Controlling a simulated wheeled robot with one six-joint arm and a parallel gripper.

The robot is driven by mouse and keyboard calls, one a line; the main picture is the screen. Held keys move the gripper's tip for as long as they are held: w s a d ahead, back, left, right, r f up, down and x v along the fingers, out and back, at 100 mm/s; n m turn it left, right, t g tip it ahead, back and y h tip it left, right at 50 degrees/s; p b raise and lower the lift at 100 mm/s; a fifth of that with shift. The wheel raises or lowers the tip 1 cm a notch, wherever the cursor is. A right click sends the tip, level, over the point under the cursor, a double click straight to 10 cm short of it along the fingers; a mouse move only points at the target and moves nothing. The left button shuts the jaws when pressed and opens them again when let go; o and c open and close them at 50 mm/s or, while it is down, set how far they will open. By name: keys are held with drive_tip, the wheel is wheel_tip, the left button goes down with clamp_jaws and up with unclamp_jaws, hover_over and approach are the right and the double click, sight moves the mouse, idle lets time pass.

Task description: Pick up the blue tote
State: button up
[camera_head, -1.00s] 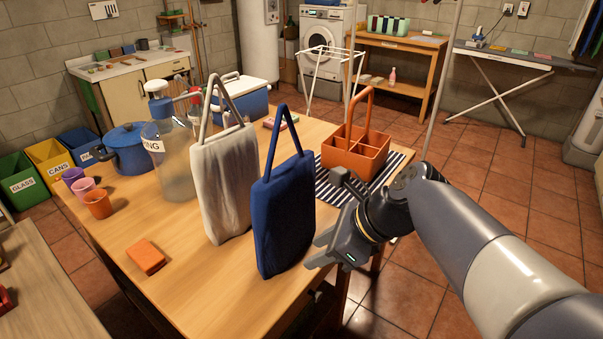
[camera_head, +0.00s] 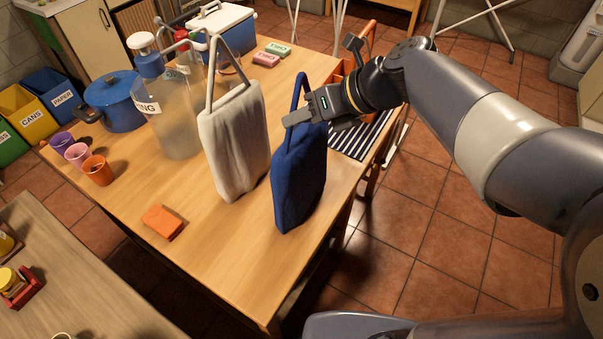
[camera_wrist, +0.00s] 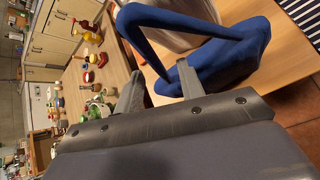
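The blue tote (camera_head: 300,185) stands upright near the table's right edge, its handle raised. My gripper (camera_head: 305,117) is at the handle, just above the tote's top opening. In the wrist view the fingers of my gripper (camera_wrist: 160,84) are apart, with a strap of the blue tote (camera_wrist: 228,60) showing in the gap between their tips. I cannot tell whether a finger touches the strap. My gripper hides part of the handle and the top edge in the head view.
A white tote (camera_head: 235,140) stands close on the left of the blue one. An orange block (camera_head: 162,222) lies at front left. Table (camera_head: 225,245) in front is clear.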

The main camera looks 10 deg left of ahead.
sight(301, 154)
drive_tip(key=x, duration=0.5)
drive_tip(key=shift+a+f, duration=0.1)
drive_tip(key=shift+a, duration=0.05)
clamp_jaws()
idle(1.3)
